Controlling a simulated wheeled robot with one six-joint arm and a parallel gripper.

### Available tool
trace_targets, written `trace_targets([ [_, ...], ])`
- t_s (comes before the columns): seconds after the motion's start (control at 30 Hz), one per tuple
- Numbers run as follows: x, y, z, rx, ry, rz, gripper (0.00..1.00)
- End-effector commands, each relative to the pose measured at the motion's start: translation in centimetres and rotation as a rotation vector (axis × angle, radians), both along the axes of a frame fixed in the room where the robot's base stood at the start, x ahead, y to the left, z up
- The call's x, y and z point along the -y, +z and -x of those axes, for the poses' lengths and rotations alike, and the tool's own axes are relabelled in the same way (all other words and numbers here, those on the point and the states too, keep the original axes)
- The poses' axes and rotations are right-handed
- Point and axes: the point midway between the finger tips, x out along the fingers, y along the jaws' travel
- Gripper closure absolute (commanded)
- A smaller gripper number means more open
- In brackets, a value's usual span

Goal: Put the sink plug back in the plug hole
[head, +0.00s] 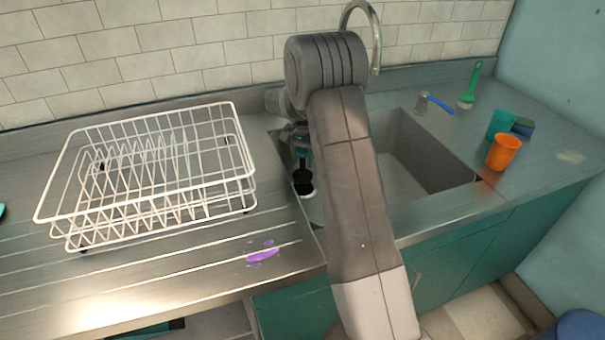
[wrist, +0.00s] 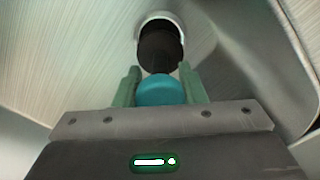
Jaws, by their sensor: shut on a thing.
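The sink plug is a black piece (wrist: 160,50) with a rounded blue-teal knob (wrist: 161,91). My gripper (wrist: 160,84) is shut on the knob, with one green finger on each side. In the head view my gripper (head: 300,150) points down into the left part of the sink, with the black plug (head: 303,176) below it. The pale rim of the plug hole (wrist: 162,16) shows behind the plug's far end. The plug lines up with the hole and hides most of it. I cannot tell whether its end is inside the hole or just above it.
A white wire dish rack (head: 150,180) stands on the drainer at left, near a purple smear (head: 262,255). Right of the sink (head: 425,150) are an orange cup (head: 503,152), a teal cup (head: 501,124), a green brush (head: 469,88) and a blue-handled tool (head: 437,103). My arm hides the sink's middle.

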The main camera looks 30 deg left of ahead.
Motion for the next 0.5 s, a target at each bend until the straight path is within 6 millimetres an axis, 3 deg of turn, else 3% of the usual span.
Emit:
trace_targets([
  [0.4,0.0,-4.3,0.0,0.000,0.000,0.001,1.00],
  [0.5,0.0,-4.6,0.0,0.002,0.000,-0.001,1.00],
])
